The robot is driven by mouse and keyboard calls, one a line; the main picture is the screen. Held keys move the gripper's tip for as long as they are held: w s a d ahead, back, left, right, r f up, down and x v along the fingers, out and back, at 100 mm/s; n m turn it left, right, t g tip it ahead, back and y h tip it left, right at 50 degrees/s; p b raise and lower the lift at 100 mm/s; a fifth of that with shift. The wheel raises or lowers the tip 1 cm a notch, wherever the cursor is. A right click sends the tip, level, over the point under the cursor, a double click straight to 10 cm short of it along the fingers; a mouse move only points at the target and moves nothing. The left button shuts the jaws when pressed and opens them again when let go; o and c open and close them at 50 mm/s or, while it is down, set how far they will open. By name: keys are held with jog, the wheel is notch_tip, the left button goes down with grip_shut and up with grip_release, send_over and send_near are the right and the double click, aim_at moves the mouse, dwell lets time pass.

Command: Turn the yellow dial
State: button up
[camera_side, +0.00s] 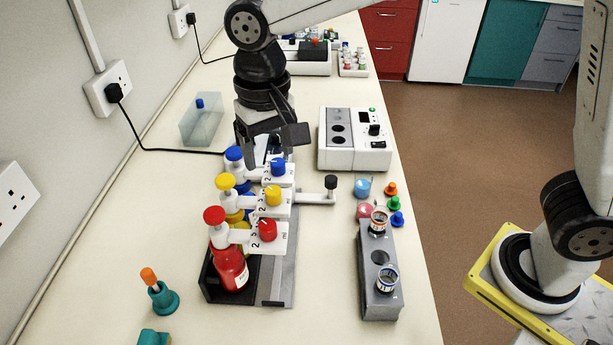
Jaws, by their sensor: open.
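The yellow dial (273,194) sits on a white numbered plate in the middle of the pipette rack, between the blue dial (278,168) behind it and the red dial (267,230) in front. A yellow-capped plunger (226,181) stands to its left. My gripper (272,155) points down, open, behind and above the yellow dial, close to the blue dial. I cannot tell whether it touches the blue dial. Nothing shows between its fingers, and its dark jaws partly hide the back of the rack.
A grey block (381,270) with small vials stands at the right. Several coloured caps (391,188) lie behind it. A white instrument (354,139) and a clear box (200,125) stand behind. A black-knobbed lever (331,184) sticks out right of the rack. Bench front is mostly clear.

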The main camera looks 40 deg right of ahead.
aim_at(273, 190)
jog(key=shift+f, duration=0.15)
jog(key=shift+f, duration=3.8)
grip_shut()
